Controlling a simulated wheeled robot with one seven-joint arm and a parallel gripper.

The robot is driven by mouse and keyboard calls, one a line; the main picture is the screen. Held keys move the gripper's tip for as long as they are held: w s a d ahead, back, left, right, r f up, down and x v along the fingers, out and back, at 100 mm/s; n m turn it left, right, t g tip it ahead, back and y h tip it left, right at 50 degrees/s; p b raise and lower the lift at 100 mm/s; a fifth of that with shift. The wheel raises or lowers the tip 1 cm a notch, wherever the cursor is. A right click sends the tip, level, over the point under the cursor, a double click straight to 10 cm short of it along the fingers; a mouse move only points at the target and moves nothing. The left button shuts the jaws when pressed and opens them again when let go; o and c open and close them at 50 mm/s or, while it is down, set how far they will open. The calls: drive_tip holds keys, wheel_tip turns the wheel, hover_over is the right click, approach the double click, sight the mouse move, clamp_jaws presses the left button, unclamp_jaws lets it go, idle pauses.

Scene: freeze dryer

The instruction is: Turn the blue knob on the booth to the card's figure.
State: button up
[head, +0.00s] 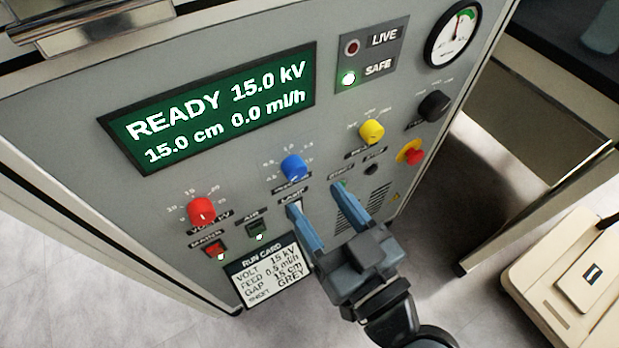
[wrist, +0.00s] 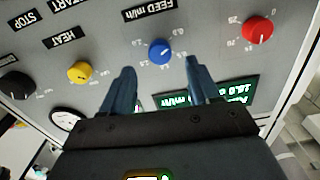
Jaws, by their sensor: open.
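The blue knob (head: 293,167) is on the booth's grey front panel, below the green display, with a printed scale around it. In the wrist view the blue knob (wrist: 160,52) appears upside down under the label FEED ml/h, centred ahead of the fingertips. My gripper (head: 317,197) is open and empty, its two blue fingers spread below and right of the knob in the head view, apart from it. The run card (head: 267,277) reads VOLT 15 kV, FEED 0.5 ml/h, GAP 15 cm, with GREY on the last line. The display (head: 210,108) reads READY 15.0 kV, 15.0 cm, 0.0 ml/h.
A red knob (head: 201,210) is left of the blue one, a yellow knob (head: 372,131) and black knob (head: 434,105) right. A red-and-yellow stop button (head: 411,152) is lower right. Small switches sit below the knobs.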

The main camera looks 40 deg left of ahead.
sight(298, 175)
drive_tip(key=shift+x, duration=2.65)
drive_tip(key=shift+c, duration=0.3)
drive_tip(key=c, duration=1)
drive_tip(key=shift+m, duration=0.4)
drive_tip(key=shift+d+m, duration=0.1)
drive_tip(key=shift+m, duration=0.9)
drive_tip(key=m, duration=0.3)
drive_tip(key=shift+m+p, duration=0.3)
drive_tip(key=m+p, duration=0.1)
drive_tip(key=m, duration=0.4)
drive_tip(key=shift+m, duration=0.4)
